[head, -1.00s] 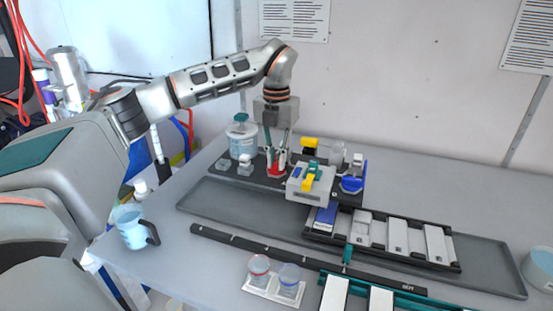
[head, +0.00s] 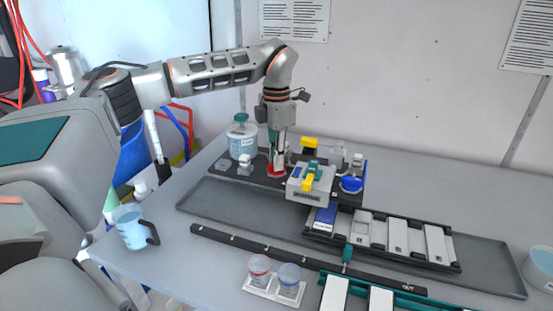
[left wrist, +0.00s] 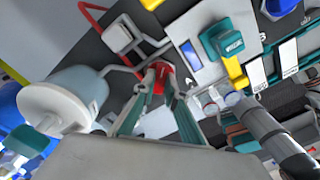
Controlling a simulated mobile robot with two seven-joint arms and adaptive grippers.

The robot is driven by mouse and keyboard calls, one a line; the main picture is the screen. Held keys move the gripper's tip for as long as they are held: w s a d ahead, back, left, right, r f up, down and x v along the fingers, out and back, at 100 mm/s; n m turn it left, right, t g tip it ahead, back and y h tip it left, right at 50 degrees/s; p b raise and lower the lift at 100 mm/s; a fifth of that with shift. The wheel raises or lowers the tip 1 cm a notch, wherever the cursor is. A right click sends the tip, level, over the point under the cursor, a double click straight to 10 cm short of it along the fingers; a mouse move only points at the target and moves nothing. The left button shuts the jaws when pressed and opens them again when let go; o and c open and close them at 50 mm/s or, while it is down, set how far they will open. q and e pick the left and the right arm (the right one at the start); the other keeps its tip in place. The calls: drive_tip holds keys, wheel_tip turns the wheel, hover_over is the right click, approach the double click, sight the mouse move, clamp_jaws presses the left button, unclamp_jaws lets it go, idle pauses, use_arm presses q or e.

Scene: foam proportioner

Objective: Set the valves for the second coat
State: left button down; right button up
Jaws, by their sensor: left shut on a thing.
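In the left wrist view the fingertips (left wrist: 158,84) close around the red handle (left wrist: 157,76). To its right stands a grey-white proportioner block (head: 296,191) with a teal part (head: 315,170) and a yellow lever (head: 308,184); the lever also shows in the left wrist view (left wrist: 237,73). Another yellow handle (head: 309,142) sits behind the block. A blue valve (head: 352,184) is at the plate's right end. My right gripper is not in view.
A clear jar with a teal knob (head: 242,142) stands close left of my gripper. A grey tray (head: 220,206) holds a black rack of pale slabs. A blue measuring jug (head: 132,232) and two cups (head: 259,271) stand in front. The table's right rear is clear.

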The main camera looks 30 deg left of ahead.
use_arm(q)
drive_tip(key=m, duration=0.4)
drive_tip(key=shift+m, duration=2.2)
drive_tip(key=c, duration=2)
unclamp_jaws()
drive_tip(key=shift+c, duration=0.2)
wheel_tip(320, 180, up, 12)
